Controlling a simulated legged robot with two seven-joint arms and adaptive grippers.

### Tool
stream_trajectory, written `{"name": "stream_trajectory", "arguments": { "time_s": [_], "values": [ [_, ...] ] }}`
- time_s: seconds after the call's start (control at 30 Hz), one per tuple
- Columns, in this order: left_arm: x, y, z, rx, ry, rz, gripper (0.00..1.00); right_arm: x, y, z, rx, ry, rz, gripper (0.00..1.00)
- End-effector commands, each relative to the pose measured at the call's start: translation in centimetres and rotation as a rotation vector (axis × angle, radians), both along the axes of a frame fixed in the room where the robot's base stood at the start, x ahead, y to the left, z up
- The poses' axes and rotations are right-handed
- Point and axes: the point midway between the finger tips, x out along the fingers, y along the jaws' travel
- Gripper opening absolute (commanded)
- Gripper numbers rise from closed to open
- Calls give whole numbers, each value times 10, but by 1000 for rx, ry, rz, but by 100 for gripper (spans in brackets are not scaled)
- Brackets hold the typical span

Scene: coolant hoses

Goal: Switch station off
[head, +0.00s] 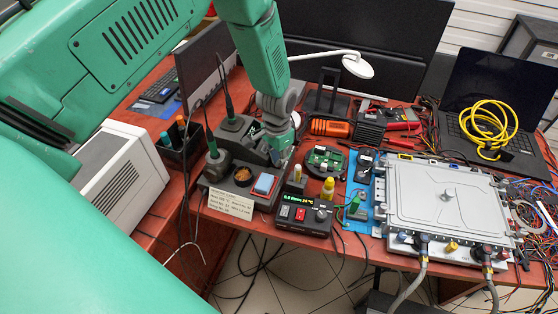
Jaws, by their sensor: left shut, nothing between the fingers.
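A small black station box (305,222) with a lit green display stands near the table's front edge in the head view. My left gripper (282,158) points down behind and slightly left of the box, above the dark soldering stand (228,186). It is shut and empty, apart from the box. My right gripper is out of view.
A grey metal unit (440,200) with hoses stands on the right. A blue sponge (265,184), a yellow-capped bottle (328,188) and a round green circuit board (324,160) crowd the box. A light-grey instrument (117,175) stands left. Cables hang over the front edge.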

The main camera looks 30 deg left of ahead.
Motion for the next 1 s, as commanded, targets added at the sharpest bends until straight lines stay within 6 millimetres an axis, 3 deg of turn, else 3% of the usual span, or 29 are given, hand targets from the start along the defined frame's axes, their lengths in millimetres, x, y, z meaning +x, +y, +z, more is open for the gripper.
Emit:
{"name": "stream_trajectory", "arguments": {
  "time_s": [0.17, 1.0],
  "values": [
    [-1, 0, 2, -1, 3, 0, 0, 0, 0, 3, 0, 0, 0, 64],
    [-1, 0, 69, 0, 2, 0, 0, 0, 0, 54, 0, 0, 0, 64]
  ]
}}
